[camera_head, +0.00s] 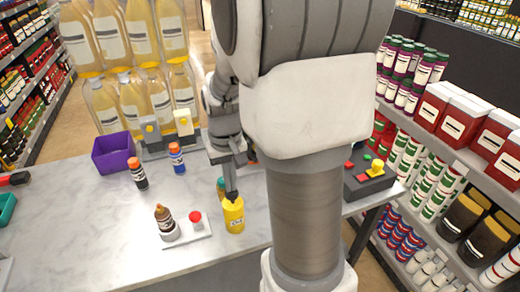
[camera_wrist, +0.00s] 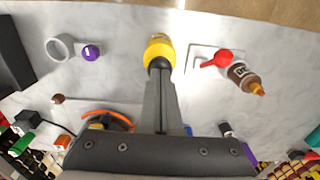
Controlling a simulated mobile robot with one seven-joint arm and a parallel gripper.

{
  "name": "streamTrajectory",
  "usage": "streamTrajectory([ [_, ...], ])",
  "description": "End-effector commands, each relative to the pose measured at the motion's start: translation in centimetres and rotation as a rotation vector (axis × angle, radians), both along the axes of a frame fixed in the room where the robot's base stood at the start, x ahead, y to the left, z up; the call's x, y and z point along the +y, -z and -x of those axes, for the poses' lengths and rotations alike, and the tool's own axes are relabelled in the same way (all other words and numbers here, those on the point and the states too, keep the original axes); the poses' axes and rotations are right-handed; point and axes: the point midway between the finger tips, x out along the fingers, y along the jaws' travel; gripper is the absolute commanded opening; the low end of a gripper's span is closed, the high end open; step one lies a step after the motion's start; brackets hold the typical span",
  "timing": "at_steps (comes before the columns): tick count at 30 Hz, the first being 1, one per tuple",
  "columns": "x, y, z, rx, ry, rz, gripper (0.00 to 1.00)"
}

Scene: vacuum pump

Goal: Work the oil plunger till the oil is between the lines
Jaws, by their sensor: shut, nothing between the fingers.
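A yellow container with a dark-marked label (camera_head: 233,215) stands on the marble table near its front edge; its yellow top also shows in the wrist view (camera_wrist: 158,46). My gripper (camera_head: 231,197) points down at the top of this container with its fingers together and nothing between them. In the wrist view the shut fingertips (camera_wrist: 158,68) overlap the yellow top; I cannot tell whether they press on it. No oil level or lines can be made out.
A purple bin (camera_head: 114,152) and two small bottles, black (camera_head: 138,174) and blue (camera_head: 177,158), stand farther back. A dark box with coloured buttons (camera_head: 368,178) is at the right. A purple knob (camera_wrist: 91,53) shows in the wrist view. The table's left side is mostly clear.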

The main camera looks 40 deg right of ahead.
Motion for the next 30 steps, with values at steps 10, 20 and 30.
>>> streamTrajectory([
  [10,0.0,1.2,0.0,0.002,0.000,-0.001,0.00],
  [20,0.0,1.3,0.0,0.001,0.000,0.000,0.00],
  [30,0.0,-1.4,0.0,0.000,0.000,0.000,0.00],
])
